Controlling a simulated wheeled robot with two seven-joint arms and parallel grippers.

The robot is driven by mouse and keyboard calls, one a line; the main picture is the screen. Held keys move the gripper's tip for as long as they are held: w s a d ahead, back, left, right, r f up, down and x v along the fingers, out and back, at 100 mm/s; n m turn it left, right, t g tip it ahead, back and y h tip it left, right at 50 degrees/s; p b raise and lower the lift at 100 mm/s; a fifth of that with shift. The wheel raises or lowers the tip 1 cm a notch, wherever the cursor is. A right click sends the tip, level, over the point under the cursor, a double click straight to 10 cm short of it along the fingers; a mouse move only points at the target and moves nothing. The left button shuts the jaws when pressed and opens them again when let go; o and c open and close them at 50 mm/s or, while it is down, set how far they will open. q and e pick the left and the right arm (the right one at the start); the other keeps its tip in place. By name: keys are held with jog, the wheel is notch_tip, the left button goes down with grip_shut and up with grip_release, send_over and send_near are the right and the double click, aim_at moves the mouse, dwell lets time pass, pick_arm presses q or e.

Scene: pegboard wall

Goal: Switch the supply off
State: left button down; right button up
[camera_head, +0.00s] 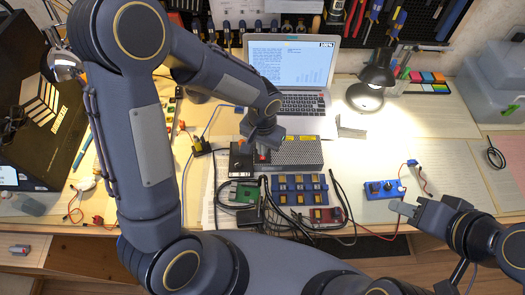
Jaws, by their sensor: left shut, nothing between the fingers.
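The power supply (295,153) is a grey perforated metal box with a black end. It sits on the bench in front of the laptop. A small red part, which looks like its switch (263,157), shows at the black end, just under my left gripper. My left gripper (263,147) points down over that end, shut and empty. I cannot tell whether it touches the switch, and the switch's position is too small to read. My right gripper (396,206) is at the bench's front edge, just below a blue module; its finger gap is not clear.
An open laptop (290,65) stands behind the supply. A lit desk lamp (370,85) is to its right. Circuit boards (300,190) and black cables lie in front. The blue module (383,189) is near my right gripper. The right bench is mostly clear.

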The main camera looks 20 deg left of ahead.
aim_at(262, 158)
pick_arm(q)
notch_tip(262, 158, up, 5)
jog(key=p, duration=0.3)
dwell(0.6)
jog(key=s+a+r+n+t+h, duration=0.2)
jog(key=s+a+r, duration=0.45)
jog(key=r, duration=0.35)
jog(key=s+a+r+n+t+h, duration=0.1)
jog(key=s+r, duration=0.4)
jog(key=s, duration=0.5)
jog(key=shift+a+r+n+t+h, duration=0.4)
jog(key=shift+a+n+t, duration=0.3)
jog(key=shift+t, duration=0.6)
jog(key=shift+s, duration=0.1)
